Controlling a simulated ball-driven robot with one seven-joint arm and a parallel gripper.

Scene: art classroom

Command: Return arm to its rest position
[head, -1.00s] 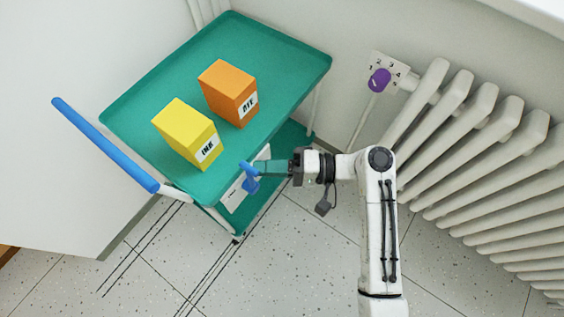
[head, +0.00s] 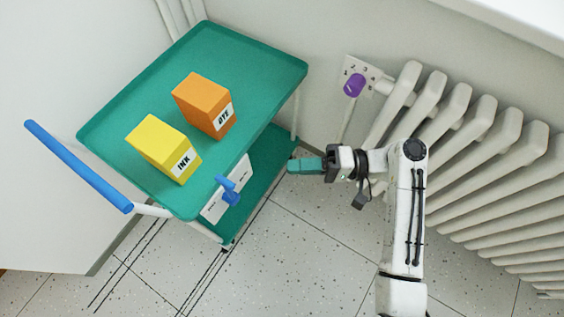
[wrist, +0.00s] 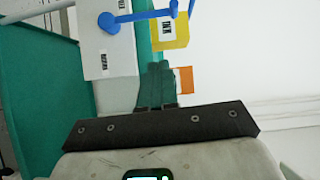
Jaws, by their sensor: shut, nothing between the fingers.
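My gripper (head: 292,166) is shut and empty, with teal fingers pointing left, just right of the green cart's (head: 262,62) near right corner in the head view. It is apart from the cart and from the blue lever (head: 229,190) on the white panel (head: 212,208) at the cart's side. In the wrist view my gripper's fingers (wrist: 155,80) point up the picture, and the blue lever (wrist: 108,22) shows above and to the left of them.
A yellow INK box (head: 160,145) and an orange box (head: 200,105) stand on the cart top. The cart's blue handle (head: 78,165) is at left. A radiator (head: 450,170) and a purple knob (head: 354,85) are beside my arm. Speckled floor (head: 300,250) is clear in front.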

